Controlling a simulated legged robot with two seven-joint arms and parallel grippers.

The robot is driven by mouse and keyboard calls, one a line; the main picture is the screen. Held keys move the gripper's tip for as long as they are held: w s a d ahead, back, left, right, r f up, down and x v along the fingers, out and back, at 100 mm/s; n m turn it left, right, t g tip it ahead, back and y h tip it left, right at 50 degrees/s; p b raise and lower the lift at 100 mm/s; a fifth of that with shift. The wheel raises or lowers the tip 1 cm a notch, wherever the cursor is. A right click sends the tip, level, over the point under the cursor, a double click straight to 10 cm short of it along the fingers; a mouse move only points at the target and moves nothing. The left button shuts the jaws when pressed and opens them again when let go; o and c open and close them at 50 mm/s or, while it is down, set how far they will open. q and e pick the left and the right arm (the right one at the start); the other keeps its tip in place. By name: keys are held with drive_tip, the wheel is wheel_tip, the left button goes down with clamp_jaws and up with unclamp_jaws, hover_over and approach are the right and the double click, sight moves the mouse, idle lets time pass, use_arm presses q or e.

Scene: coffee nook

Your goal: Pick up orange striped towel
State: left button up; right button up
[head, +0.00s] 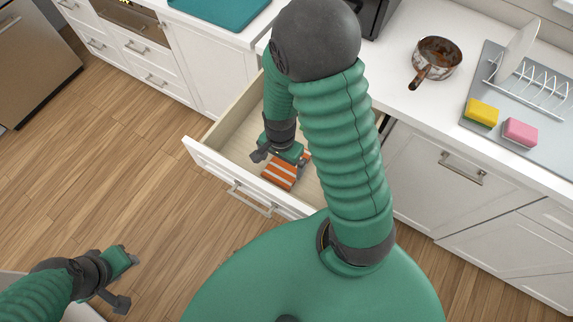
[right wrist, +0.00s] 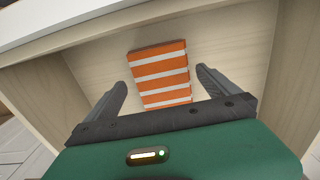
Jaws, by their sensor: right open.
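The orange and white striped towel (head: 283,172) lies folded flat in the open drawer (head: 230,130). In the right wrist view the towel (right wrist: 160,75) lies on the drawer floor, ahead of and between the two fingers. My right gripper (head: 283,158) is inside the drawer over the towel's far part, hiding some of it. In the right wrist view my right gripper (right wrist: 162,88) is open with nothing between the fingers that I can see held. My left gripper (head: 128,280) is at the lower left over the wooden floor, away from the drawer, and looks empty.
The drawer's front panel (head: 240,185) and side walls surround the towel. On the counter are a brown pan (head: 438,58), a yellow sponge (head: 482,112), a pink sponge (head: 520,131) and a dish rack (head: 530,88). The wooden floor left of the drawer is clear.

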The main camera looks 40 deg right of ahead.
sight(284, 169)
drive_tip(key=f, duration=0.3)
drive_tip(key=d+f+b, duration=0.1)
drive_tip(key=f, duration=0.1)
drive_tip(key=shift+w+f, duration=0.1)
drive_tip(key=c, duration=1.1)
